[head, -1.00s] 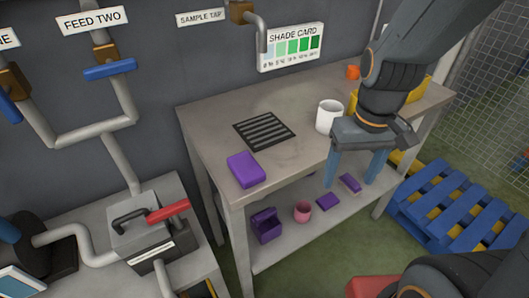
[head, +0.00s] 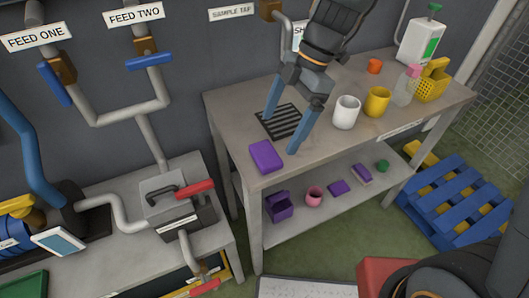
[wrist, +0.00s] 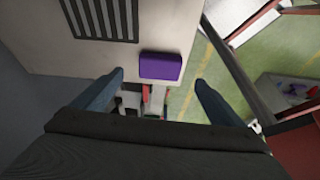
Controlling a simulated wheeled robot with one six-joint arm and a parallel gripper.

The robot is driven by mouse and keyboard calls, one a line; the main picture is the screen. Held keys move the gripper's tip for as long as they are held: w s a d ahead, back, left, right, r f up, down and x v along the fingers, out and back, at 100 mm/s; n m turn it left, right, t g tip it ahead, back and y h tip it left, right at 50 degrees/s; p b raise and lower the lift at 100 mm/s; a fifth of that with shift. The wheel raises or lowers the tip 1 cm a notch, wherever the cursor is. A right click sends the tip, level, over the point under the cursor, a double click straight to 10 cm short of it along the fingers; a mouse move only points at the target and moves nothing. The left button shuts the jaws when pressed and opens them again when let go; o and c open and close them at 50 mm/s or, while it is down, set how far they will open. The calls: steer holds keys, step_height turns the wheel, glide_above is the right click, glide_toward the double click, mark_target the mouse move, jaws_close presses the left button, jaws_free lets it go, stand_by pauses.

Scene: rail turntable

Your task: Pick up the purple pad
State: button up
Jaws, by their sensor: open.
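A purple pad (head: 266,157) lies flat on the table top (head: 222,112), near its left front corner and beside the black slatted grille. In the wrist view the pad (wrist: 161,66) sits at the table's edge, ahead of the gap between my fingers. My gripper (head: 281,128) is open and empty, with its blue fingers above the table near the grille and the pad. In the wrist view the fingers of my gripper (wrist: 160,80) are wide apart and nothing is between them in contact.
A white mug (head: 346,112), a yellow mug (head: 377,102) and a spray bottle (head: 405,88) stand to the right on the table. The lower shelf holds a purple caddy (head: 279,206), a pink cup (head: 314,196) and other purple pieces. A grille (head: 281,122) is set behind the pad.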

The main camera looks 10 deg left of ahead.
mark_target(266, 153)
steer(key=shift+n, duration=0.3)
steer(key=shift+s+a+p+x, duration=0.1)
steer(key=shift+p+x, duration=0.6)
steer(key=shift+x, duration=1.25)
steer(key=shift+s+a+p+x, duration=0.15)
steer(key=shift+p+x, duration=0.5)
steer(key=shift+x, duration=1.3)
steer(key=shift+r, duration=0.1)
steer(key=c, duration=1.1)
steer(key=shift+c, duration=0.2)
steer(key=shift+w, duration=0.1)
step_height(266, 153, up, 10)
steer(key=b, duration=0.2)
